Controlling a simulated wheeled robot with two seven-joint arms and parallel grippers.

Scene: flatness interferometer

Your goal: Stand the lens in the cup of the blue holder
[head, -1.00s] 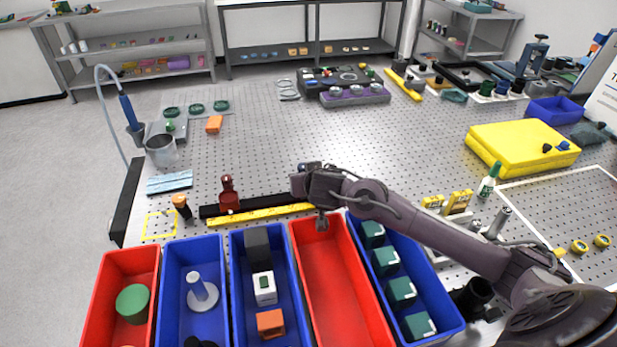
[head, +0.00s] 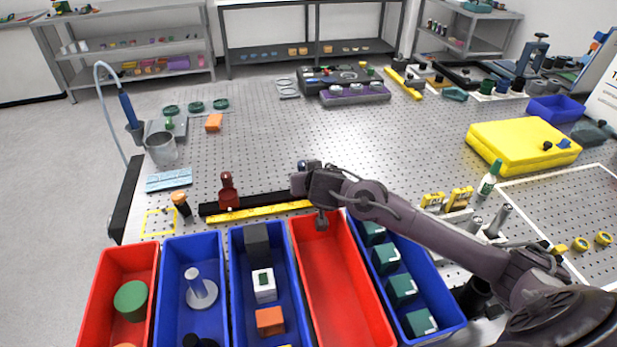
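My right gripper (head: 321,221) hangs at the far end of the empty red bin, its wrist pointing down. Its fingers are small and dark here, and I cannot tell whether they are open or hold anything. A small dark-blue thing (head: 302,165) shows just behind my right wrist, mostly hidden by it. I cannot tell whether it is the blue holder, and no cup is clear on it. I cannot make out the lens for certain. My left gripper is out of view.
The red bin (head: 340,285) is flanked by blue bins with blocks. A yellow bar (head: 250,213), a black rail and a dark-red stand (head: 228,190) lie beyond the bins. A yellow pad (head: 510,150) and a blue tray (head: 556,108) are at right. The middle of the perforated table is clear.

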